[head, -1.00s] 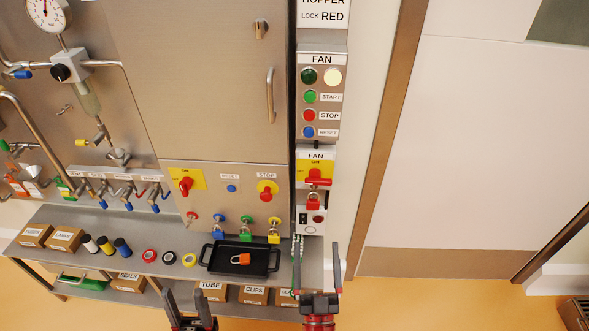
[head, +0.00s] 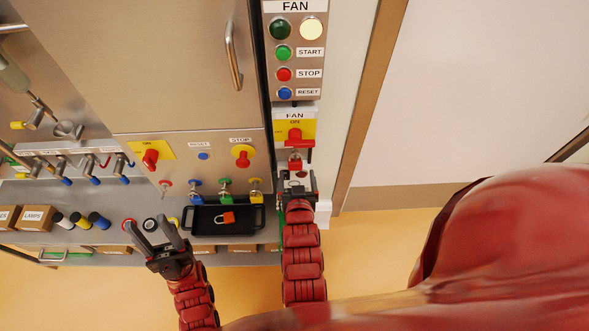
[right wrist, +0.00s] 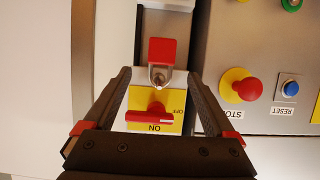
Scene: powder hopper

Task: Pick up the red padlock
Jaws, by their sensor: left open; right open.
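The red padlock (head: 295,163) hangs on the narrow panel, just below the yellow and red FAN switch (head: 294,135). In the right wrist view its red body (right wrist: 162,50) and metal shackle (right wrist: 159,76) show upside down, with the shackle at a hasp beside the switch. My right gripper (head: 298,176) is open at the panel just below the padlock. In the right wrist view its fingers (right wrist: 159,76) stand apart on either side of the shackle, with no contact visible. My left gripper (head: 148,223) is open and empty over the shelf.
A black tray (head: 259,229) on the shelf holds an orange padlock (head: 228,216). Blue (head: 195,196), green (head: 225,196) and yellow (head: 256,197) locks hang on the cabinet front above it. A STOP knob (right wrist: 247,89) sits beside the panel. A door and open floor lie to the right.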

